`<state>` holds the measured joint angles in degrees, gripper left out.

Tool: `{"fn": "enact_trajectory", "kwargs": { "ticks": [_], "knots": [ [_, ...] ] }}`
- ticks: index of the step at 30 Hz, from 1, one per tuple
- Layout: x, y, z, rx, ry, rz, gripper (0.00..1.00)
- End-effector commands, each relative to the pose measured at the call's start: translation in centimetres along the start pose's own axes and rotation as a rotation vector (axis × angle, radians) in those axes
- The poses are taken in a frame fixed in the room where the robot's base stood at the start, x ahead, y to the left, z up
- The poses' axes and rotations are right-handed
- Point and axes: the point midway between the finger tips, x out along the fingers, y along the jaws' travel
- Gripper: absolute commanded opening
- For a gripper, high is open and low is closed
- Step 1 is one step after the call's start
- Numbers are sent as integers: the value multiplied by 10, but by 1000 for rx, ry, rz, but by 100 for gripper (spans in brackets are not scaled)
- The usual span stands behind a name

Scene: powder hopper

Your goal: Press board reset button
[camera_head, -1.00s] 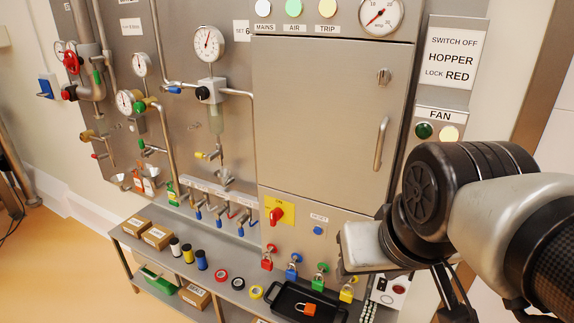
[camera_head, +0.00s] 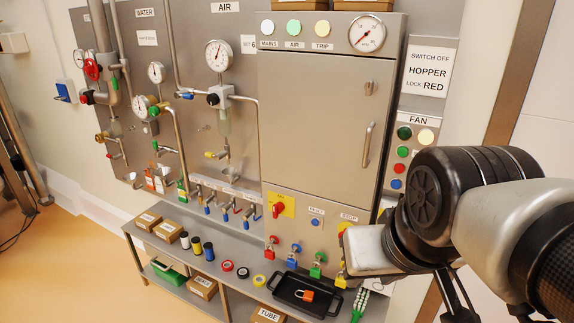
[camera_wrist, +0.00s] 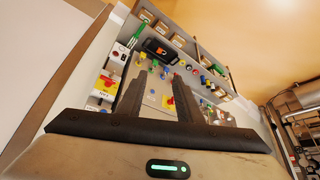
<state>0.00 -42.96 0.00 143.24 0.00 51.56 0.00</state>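The reset button (camera_head: 315,222) is a small blue round button under a RESET label on the lower cabinet panel in the head view. It stands right of the red rotary switch (camera_head: 277,210) on its yellow plate and left of the STOP plate (camera_head: 349,215). My gripper (camera_wrist: 157,82) shows two dark fingers in the wrist view, open and empty, pointing towards the lower panel. The red switch shows near the right finger in the wrist view (camera_wrist: 168,103). The fingers cannot be made out in the head view. Contact with the button does not show.
Colored padlocks (camera_head: 293,254) hang below the button in a row. The cabinet door handle (camera_head: 367,145) sticks out above. Fan buttons (camera_head: 400,168) are beside my arm.

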Motion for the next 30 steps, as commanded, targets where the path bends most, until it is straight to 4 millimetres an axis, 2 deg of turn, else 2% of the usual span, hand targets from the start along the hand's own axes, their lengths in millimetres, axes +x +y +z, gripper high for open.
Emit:
{"fn": "enact_trajectory", "kwargs": {
  "ticks": [1, 5, 6, 30],
  "knots": [
    [0, 0, 0, 0, 0, 0, 23],
    [0, 0, 0, 0, 0, 0, 2],
    [0, 0, 0, 0, 0, 0, 0],
    [0, 0, 0, 0, 0, 0, 0]
  ]
}}
